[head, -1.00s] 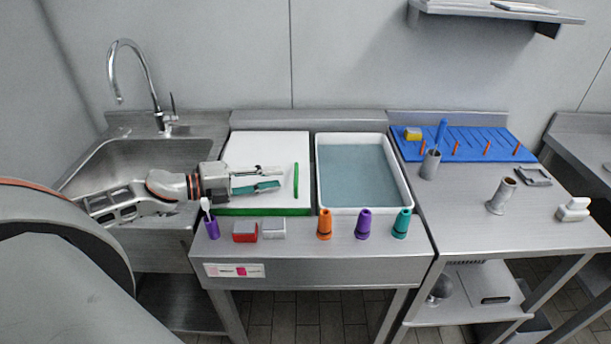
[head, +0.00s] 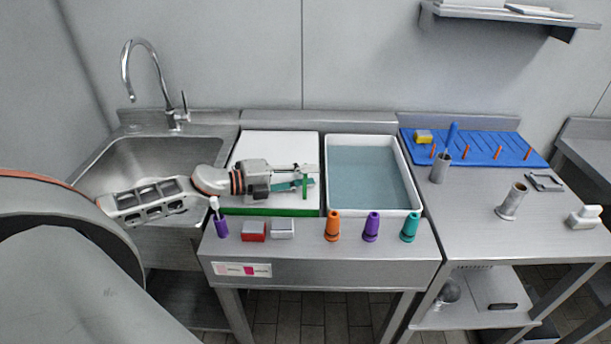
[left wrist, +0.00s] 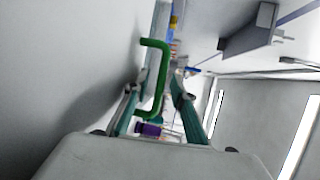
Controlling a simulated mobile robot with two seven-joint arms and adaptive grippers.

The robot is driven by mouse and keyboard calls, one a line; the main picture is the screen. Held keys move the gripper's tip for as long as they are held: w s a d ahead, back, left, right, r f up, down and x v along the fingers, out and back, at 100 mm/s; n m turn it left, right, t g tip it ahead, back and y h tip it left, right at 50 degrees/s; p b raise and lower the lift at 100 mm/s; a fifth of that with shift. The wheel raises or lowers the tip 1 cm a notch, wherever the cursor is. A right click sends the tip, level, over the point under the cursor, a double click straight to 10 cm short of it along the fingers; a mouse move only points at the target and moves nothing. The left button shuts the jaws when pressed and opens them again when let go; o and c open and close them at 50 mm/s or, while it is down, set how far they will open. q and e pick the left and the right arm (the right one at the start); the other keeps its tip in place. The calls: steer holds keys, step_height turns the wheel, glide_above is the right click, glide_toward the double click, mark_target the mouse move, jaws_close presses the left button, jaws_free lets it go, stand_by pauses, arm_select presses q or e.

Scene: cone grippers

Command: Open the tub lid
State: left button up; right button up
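The closed tub has a white lid (head: 275,146) on top and a green front edge (head: 268,211). A green bar handle (head: 305,184) stands near the lid's right side; in the left wrist view the handle (left wrist: 163,75) is a bent green bar rising from the white surface. My left gripper (head: 313,177) lies low over the lid, pointing right, with its fingers reaching to the handle. In the left wrist view, the fingers are apart, with the handle between them, nearer the left finger. Contact is not clear. My right gripper is out of view.
An open tub of bluish water (head: 370,172) stands right of the lid. Along the front edge are a purple holder with a brush (head: 221,228), red (head: 254,232) and grey (head: 283,229) blocks, and orange (head: 332,226), purple (head: 371,227) and teal (head: 409,227) cones. A sink (head: 165,160) is at left.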

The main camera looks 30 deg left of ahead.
arm_select(q)
jaws_close()
steer(key=shift+r, duration=0.1)
